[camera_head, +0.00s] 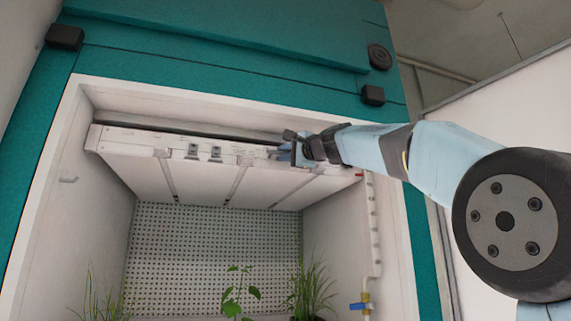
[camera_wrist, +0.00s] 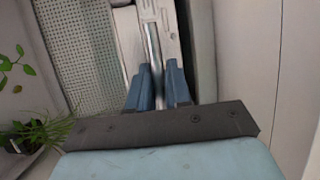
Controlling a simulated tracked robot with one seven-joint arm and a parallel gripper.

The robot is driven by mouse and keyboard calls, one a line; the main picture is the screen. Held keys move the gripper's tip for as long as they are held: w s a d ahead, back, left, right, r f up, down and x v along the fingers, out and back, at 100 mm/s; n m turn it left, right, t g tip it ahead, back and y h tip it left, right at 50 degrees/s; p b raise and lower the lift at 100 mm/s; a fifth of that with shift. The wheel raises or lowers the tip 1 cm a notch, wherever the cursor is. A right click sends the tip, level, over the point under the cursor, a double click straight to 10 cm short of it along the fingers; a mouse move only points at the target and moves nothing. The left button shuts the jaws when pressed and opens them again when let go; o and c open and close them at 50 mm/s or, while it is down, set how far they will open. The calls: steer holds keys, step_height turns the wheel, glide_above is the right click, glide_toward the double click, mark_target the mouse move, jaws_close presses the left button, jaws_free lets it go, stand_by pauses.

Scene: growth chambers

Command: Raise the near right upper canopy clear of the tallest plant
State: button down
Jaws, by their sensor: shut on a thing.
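The white upper canopy (camera_head: 200,180) spans the top of the open growth chamber, its front edge facing me. My gripper (camera_head: 285,150) is at the right part of that front edge and is shut on the canopy's front. In the wrist view, my gripper's two blue fingers (camera_wrist: 158,88) close around a narrow bar on the canopy's front (camera_wrist: 160,40). Below the canopy stand a leafy plant (camera_head: 238,292) in the middle, a grassy plant (camera_head: 312,285) at the right and another grassy plant (camera_head: 98,300) at the left. Their tops are below the canopy with a visible gap. Their lower parts are cut off by the frame.
A white pipe with a blue valve (camera_head: 358,306) runs down the chamber's right wall. The teal cabinet front (camera_head: 200,50) frames the opening. A perforated back panel (camera_head: 210,255) closes the chamber behind the plants. Above the canopy, a narrow dark gap shows under the chamber top.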

steer(key=shift+r, duration=0.8)
steer(key=shift+s+r, duration=0.1)
steer(key=shift+r, duration=0.3)
steer(key=c, duration=1.1)
jaws_free()
steer(key=shift+c, duration=0.2)
steer(key=shift+f, duration=0.1)
steer(key=v, duration=1.3)
steer(key=shift+s+d, duration=0.15)
steer(key=shift+d, duration=0.1)
steer(key=shift+f, duration=0.15)
